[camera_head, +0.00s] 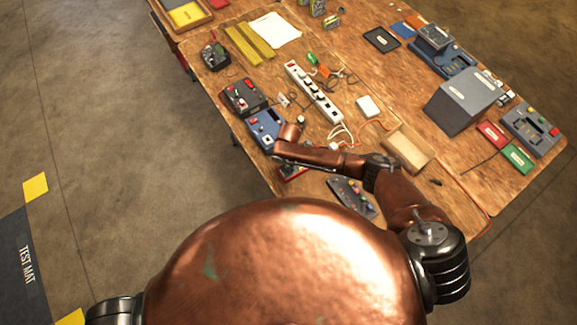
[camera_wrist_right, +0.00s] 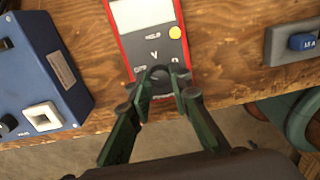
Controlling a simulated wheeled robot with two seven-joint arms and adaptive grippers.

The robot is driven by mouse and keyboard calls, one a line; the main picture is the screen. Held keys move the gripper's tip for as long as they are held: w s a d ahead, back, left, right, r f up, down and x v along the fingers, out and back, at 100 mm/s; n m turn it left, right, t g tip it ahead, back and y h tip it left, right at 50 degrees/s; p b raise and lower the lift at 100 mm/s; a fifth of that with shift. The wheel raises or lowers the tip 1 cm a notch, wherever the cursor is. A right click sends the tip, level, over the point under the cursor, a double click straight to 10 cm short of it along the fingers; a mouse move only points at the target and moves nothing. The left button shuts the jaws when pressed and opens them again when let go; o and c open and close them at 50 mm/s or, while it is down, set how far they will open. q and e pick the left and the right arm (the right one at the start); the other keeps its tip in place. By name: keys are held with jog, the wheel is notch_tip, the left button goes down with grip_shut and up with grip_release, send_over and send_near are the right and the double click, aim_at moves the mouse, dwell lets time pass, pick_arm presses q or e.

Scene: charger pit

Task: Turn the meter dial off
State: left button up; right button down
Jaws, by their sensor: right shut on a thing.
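The meter (camera_wrist_right: 148,30) is red-edged with a grey face, a pale screen and a yellow button; it lies flat near the table's edge in the right wrist view. In the head view a red part of it (camera_head: 290,174) shows below my right forearm. Its dark round dial (camera_wrist_right: 159,76) is at the lower part of the face, with a V mark above it. My right gripper (camera_wrist_right: 158,98) has its green fingers on either side of the dial and is shut on it. Where the dial points is hard to read. My left gripper is out of view.
A blue box (camera_head: 265,127) with a white switch stands left of the meter. A grey block with a blue knob (camera_wrist_right: 303,42) is to the right in the wrist view.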

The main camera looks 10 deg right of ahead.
jog(key=c, duration=1.8)
grip_release()
jog(key=shift+o, duration=0.2)
notch_tip(320, 180, up, 12)
jog(key=shift+s+a+f, duration=0.1)
